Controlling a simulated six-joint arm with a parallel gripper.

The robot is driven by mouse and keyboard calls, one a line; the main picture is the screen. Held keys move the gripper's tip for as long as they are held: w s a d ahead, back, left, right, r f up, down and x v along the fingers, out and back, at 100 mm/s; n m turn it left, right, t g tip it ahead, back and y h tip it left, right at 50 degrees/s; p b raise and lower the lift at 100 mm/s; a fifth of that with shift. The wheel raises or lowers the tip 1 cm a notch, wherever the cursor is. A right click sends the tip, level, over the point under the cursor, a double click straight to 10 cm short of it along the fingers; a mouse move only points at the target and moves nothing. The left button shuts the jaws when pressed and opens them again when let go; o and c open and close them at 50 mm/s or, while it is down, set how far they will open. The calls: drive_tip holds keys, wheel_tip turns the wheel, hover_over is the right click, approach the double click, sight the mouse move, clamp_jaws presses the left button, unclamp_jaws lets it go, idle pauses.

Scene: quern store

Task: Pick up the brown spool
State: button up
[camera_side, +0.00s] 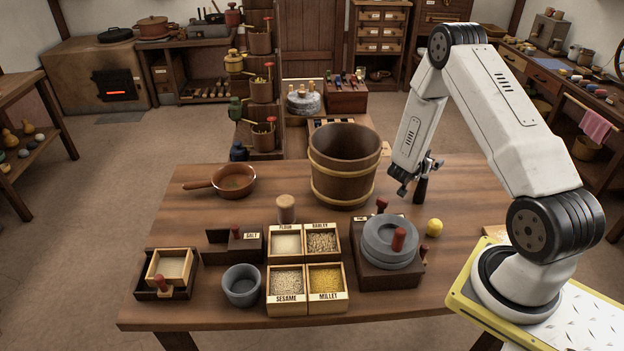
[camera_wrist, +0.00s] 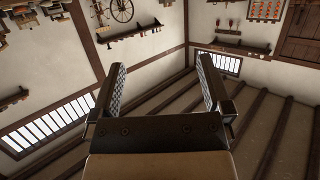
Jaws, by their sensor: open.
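A small light-brown wooden piece (camera_side: 286,208), upright and roughly cylindrical, stands on the table behind the flour box. It is the nearest match to a brown spool, but I cannot tell for sure that it is one. My gripper (camera_side: 414,184) hangs above the right part of the table, right of the wooden bucket and well apart from the brown piece. In the wrist view my gripper (camera_wrist: 161,72) has its two fingers spread wide with nothing between them.
A wooden bucket (camera_side: 343,185) stands between my gripper and the brown piece. Grain boxes (camera_side: 291,307), a grey bowl (camera_side: 242,298) and a brown pan (camera_side: 217,188) are farther left.

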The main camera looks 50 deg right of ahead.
drive_tip(key=w+r+n+t, duration=0.9)
drive_tip(key=w+r+n, duration=0.25)
drive_tip(key=w, duration=0.55)
drive_tip(key=w+a+r+n+t+y, duration=0.2)
drive_tip(key=w+a+r+t, duration=0.1)
drive_tip(key=w+a+r, duration=0.3)
drive_tip(key=w+a+f+n+t+y, duration=0.1)
drive_tip(key=w+a+n+t+y, duration=0.3)
drive_tip(key=a, duration=0.3)
drive_tip(key=w+a+f+n+t+y, duration=0.1)
drive_tip(key=w+a+n+t+y, duration=0.25)
drive_tip(key=a+y, duration=0.3)
drive_tip(key=n+g+y, duration=0.6)
drive_tip(key=y, duration=0.3)
hover_over(290, 200)
drive_tip(key=w+d, duration=0.2)
drive_tip(key=w, duration=0.1)
wheel_tip(290, 200, down, 13)
drive_tip(key=s+d+f+m+g, duration=0.1)
drive_tip(key=s+f+m+g, duration=0.15)
drive_tip(key=s+f, duration=0.6)
drive_tip(key=shift+y, duration=0.45)
drive_tip(key=shift+d+x, duration=0.15)
drive_tip(key=shift+x, duration=1.9)
drive_tip(key=shift+d+x, duration=0.1)
drive_tip(key=shift+x, duration=1.95)
drive_tip(key=shift+w+f, duration=0.1)
drive_tip(key=shift+w, duration=0.05)
